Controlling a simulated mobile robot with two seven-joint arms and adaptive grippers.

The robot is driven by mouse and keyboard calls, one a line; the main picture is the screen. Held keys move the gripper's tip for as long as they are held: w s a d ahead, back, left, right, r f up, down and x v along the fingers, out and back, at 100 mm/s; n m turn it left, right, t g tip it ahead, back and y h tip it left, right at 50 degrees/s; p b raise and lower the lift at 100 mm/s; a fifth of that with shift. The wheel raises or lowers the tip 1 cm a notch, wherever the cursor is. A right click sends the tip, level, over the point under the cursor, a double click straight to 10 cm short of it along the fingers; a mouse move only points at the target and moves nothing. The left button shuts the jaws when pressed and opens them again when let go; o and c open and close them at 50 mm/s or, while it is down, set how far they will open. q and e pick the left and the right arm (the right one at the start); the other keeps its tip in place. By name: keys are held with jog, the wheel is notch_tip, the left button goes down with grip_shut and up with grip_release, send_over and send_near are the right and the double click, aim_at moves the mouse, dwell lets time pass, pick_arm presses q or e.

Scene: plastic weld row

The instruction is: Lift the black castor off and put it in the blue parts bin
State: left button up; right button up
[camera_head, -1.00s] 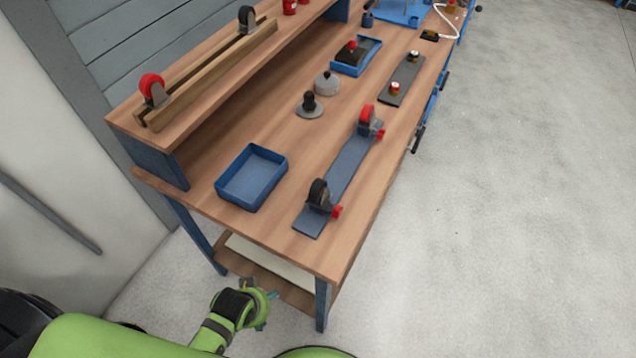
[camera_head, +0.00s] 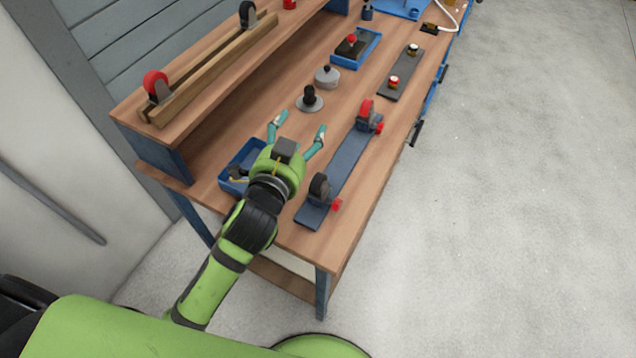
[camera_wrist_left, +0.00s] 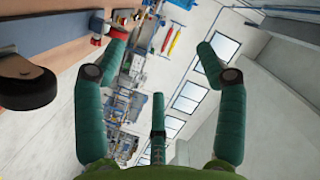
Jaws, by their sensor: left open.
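The black castor (camera_head: 319,187) stands on the near end of a blue-grey strip (camera_head: 345,160) on the bench, with a red tab at its side. A black wheel, seemingly this castor, shows large at the left edge of the left wrist view (camera_wrist_left: 28,88). The blue parts bin (camera_head: 227,186) is left of the strip, largely hidden behind my left gripper. My left gripper (camera_head: 300,125) is open and empty, fingers spread, above the bench between bin and strip; its fingers also show in the left wrist view (camera_wrist_left: 163,42). My right gripper is out of view.
A red castor (camera_head: 366,110) stands on the strip's far end. A grey knobbed disc (camera_head: 310,100) and a grey domed piece (camera_head: 327,77) lie beyond my gripper. The raised shelf (camera_head: 190,118) bounds the left side. Open floor lies to the right.

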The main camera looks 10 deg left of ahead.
pick_arm(q)
jog(key=d+r+m+t+h, duration=0.2)
jog(key=d+r+m+h, duration=1.25)
jog(key=r+m, duration=0.25)
jog(key=s+d+m+g+h, duration=0.7)
jog(key=m+g, duration=0.5)
jog(key=m, duration=0.3)
jog(key=m+g+y, duration=0.6)
jog(key=m+y, duration=1)
jog(key=y, duration=0.7)
send_over(317, 177)
jog(key=shift+h, duration=0.25)
jog(key=f, duration=2)
jog(key=shift+d+f, duration=0.1)
jog(key=shift+d, duration=0.1)
jog(key=shift+a+f+p, duration=0.2)
jog(key=shift+f+p, duration=0.05)
jog(key=shift+p, duration=0.15)
notch_tip(317, 177, down, 5)
jog(key=p, duration=0.3)
jog(key=shift+f, duration=0.2)
jog(key=shift+d+f, duration=0.1)
jog(key=shift+f, duration=0.4)
grip_shut()
